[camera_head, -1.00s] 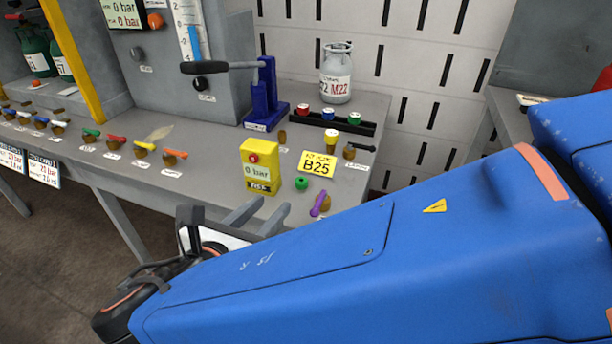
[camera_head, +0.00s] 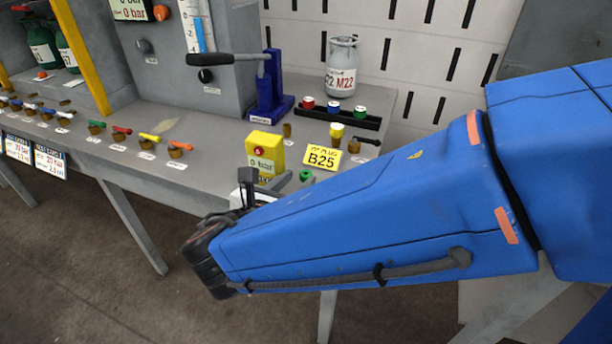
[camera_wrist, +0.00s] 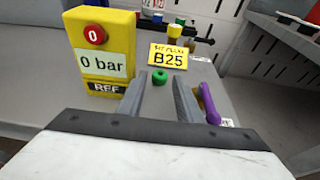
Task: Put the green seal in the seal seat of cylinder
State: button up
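A small green ring, which looks like the green seal (camera_wrist: 159,77), lies on the grey bench in front of the yellow B25 sign. In the head view the green seal (camera_head: 305,175) shows just beyond my blue arm. My gripper (camera_wrist: 158,92) is open, its two grey fingers pointing toward the seal with nothing between them. The seal appears just ahead of the fingertips. A grey cylinder marked M22 (camera_head: 342,66) stands upright at the back of the bench. I cannot make out its seal seat.
A yellow pressure box (camera_wrist: 103,52) stands close left of the fingers. The B25 sign (camera_head: 322,158) is behind the seal. A black rack (camera_head: 345,120) holds red, blue and green caps. A blue press (camera_head: 270,90) stands further left.

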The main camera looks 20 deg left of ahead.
aim_at(305, 175)
jog(key=shift+x, duration=1.55)
jog(key=shift+s+f, duration=0.1)
grip_shut()
